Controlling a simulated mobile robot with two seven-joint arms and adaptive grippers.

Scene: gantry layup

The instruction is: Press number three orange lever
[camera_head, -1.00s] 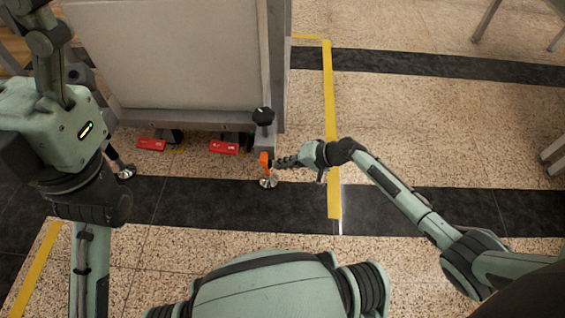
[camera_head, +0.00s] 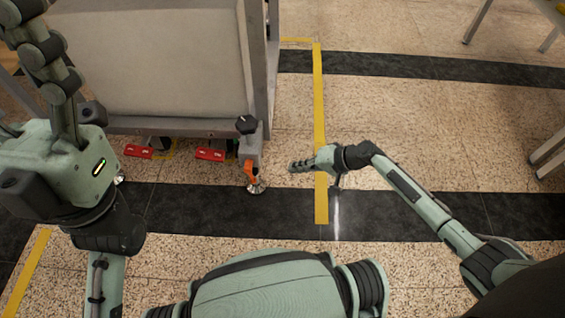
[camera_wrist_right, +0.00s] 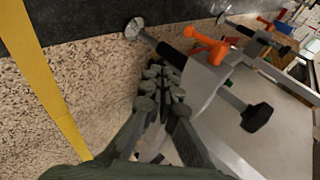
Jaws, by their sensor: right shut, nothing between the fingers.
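An orange lever (camera_head: 250,172) sits low on the near right corner of the grey cart, above a round metal foot (camera_head: 256,188). It also shows in the right wrist view (camera_wrist_right: 207,46). No number on it is readable. My right gripper (camera_head: 294,167) is shut and empty, to the right of the lever with a gap of floor between them. In the right wrist view its bunched fingers (camera_wrist_right: 166,88) point toward the foot and lever area. My left gripper (camera_head: 50,60) is at the upper left, close to the camera, with its fingers pointing up; its opening is unclear.
A black knob (camera_head: 246,125) stands above the lever. Two red pedals (camera_head: 138,151) (camera_head: 210,154) lie under the cart's panel (camera_head: 150,60). Another orange lever (camera_wrist_right: 283,27) shows farther along in the wrist view.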

